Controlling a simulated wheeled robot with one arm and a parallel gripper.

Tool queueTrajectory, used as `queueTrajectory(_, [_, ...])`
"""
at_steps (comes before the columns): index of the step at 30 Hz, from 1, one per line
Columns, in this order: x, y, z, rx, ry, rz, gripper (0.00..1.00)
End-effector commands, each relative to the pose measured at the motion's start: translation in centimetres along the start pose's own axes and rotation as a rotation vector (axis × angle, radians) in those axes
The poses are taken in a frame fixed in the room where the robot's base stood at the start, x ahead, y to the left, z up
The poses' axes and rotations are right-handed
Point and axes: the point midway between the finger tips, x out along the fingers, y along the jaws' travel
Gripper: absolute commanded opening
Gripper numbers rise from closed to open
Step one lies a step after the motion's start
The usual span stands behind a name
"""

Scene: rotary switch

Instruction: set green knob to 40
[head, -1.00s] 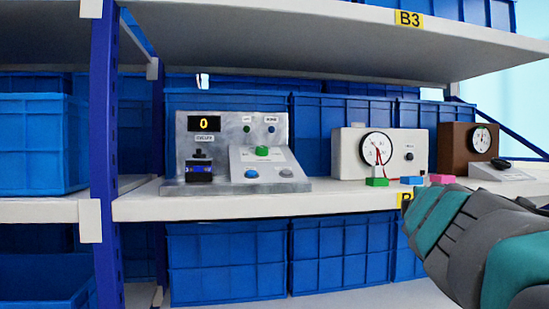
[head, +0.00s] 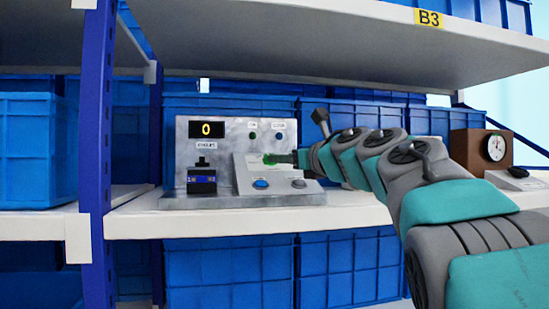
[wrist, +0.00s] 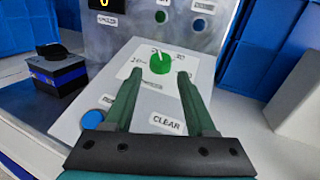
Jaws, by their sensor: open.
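The green knob (wrist: 162,63) sits on a sloped white panel in the wrist view, with a printed number scale around it. Its white pointer mark is toward the top, slightly left; the scale numbers are too blurred to read surely. My gripper (wrist: 159,76) is open, with one green finger on each side just short of the knob. I see no clear contact. In the head view my gripper (head: 284,158) reaches the panel from the right and mostly hides the knob.
A black switch block (head: 201,180) stands to the left, under a display (head: 207,130) showing 0. A brown gauge box (head: 480,150) stands at the right. My arm covers the shelf between.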

Motion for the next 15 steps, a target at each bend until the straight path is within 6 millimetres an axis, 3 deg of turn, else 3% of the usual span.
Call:
queueTrajectory(9, [4.3, -0.2, 0.1, 0.002, -0.001, -0.002, 0.56])
queueTrajectory(15, [5.4, -0.1, -0.1, 0.004, 0.0, -0.002, 0.56])
